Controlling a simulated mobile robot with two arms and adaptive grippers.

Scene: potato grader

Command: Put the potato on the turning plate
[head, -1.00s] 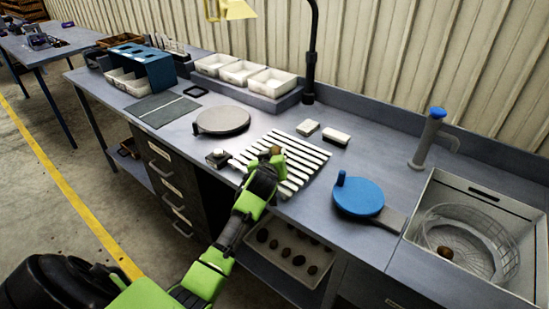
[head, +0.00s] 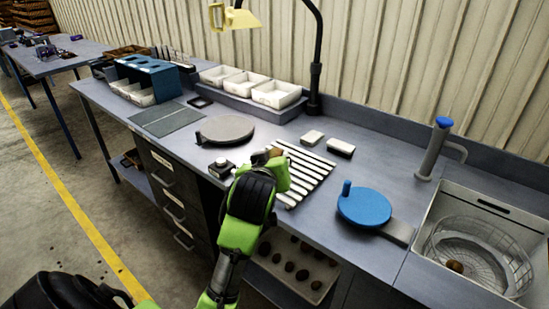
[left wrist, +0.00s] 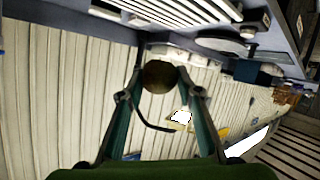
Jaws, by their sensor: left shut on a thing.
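A brown potato (left wrist: 160,75) is held between the two fingertips of my left gripper (left wrist: 160,80) in the left wrist view. In the head view my left gripper (head: 267,158) is above the bench, at the left edge of a white slatted rack (head: 305,172). The potato is mostly hidden there. A grey round plate (head: 224,130) lies on the bench to the left of and behind the gripper, apart from it. A blue round disc (head: 364,204) with an upright knob lies to the right. My right gripper is not in view.
A small device with a round knob (head: 221,166) stands between plate and gripper. White bins (head: 277,94) and a lamp post (head: 315,75) stand behind. A sink with a wire basket (head: 470,262) is at the right. A tray of potatoes (head: 315,293) sits below the bench.

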